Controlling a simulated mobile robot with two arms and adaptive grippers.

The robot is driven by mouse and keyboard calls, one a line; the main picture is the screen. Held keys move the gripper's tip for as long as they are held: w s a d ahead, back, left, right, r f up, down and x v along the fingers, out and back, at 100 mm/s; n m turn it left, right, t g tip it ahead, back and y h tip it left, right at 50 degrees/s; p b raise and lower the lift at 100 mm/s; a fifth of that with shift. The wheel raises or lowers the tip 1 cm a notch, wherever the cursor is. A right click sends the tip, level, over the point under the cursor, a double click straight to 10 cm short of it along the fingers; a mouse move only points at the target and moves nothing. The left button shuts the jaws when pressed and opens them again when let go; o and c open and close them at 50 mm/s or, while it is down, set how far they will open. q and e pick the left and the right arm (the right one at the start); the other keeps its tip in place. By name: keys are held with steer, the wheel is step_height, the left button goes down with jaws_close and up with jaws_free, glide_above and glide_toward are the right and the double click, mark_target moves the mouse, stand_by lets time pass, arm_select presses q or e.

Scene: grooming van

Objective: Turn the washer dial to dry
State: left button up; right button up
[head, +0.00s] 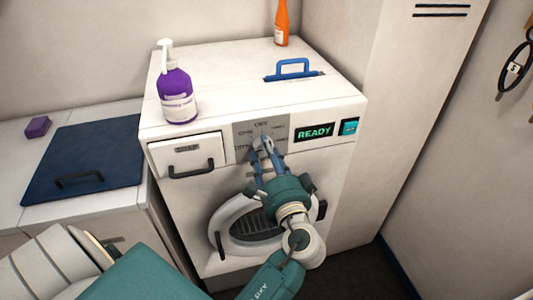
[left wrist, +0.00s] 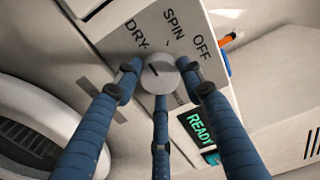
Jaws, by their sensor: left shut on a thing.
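The washer (head: 180,225) stands in the middle of the head view, with a round door and a grey dial panel (head: 245,132). The pale round dial (left wrist: 160,75) shows in the left wrist view, with a short dark mark on its face. DRY, SPIN and OFF labels are printed around it; I cannot tell exactly which one the mark points to. My left gripper (head: 263,147) is shut on the dial, its blue fingers around the rim. The fingers hide most of the dial in the head view. My right gripper is not in view.
A green READY display (head: 314,132) and a teal button (head: 348,127) are right of the dial. The soap drawer (head: 187,152) is left. A purple pump bottle (head: 177,97), blue handle (head: 293,68) and orange bottle (head: 281,22) are on top. A wall stands close on the right.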

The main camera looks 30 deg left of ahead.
arm_select(q)
steer(key=o, duration=1)
steer(key=shift+r, duration=0.3)
steer(key=shift+o, duration=0.8)
steer(key=shift+w+a+f, duration=0.15)
steer(key=shift+f, duration=0.1)
